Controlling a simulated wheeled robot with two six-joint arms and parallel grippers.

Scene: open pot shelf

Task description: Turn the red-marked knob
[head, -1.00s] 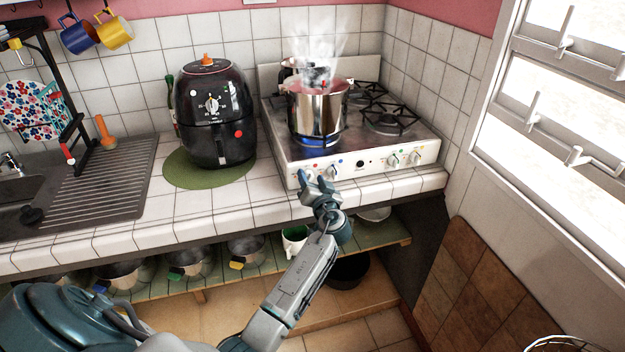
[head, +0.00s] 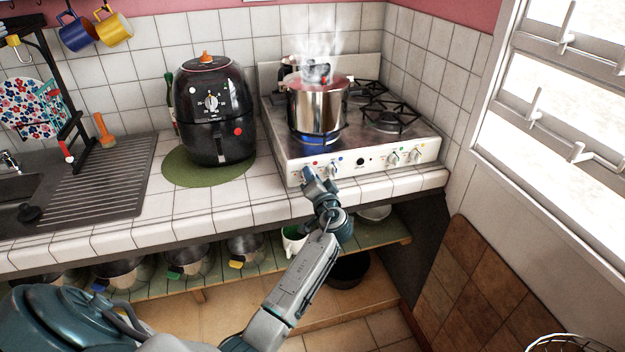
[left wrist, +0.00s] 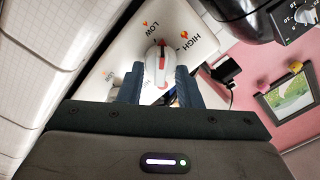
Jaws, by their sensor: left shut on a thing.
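The red-marked knob (left wrist: 162,58) is white with a red line and shows in the left wrist view, between "LOW" and "HIGH" labels on the stove's white front panel. My left gripper (left wrist: 158,84) has one blue-grey finger on each side of it and is shut on it. In the head view my left gripper (head: 312,180) is at the left end of the stove front (head: 376,161) and hides most of this knob. A steel pot (head: 317,108) steams on the front left burner above a blue flame. My right gripper is not in view.
More knobs (head: 404,158) sit along the stove front, one close beside my gripper. A black air fryer (head: 216,118) stands left of the stove on a green mat (head: 185,172). Pots (head: 190,260) fill the shelf below the counter edge. The counter before the fryer is clear.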

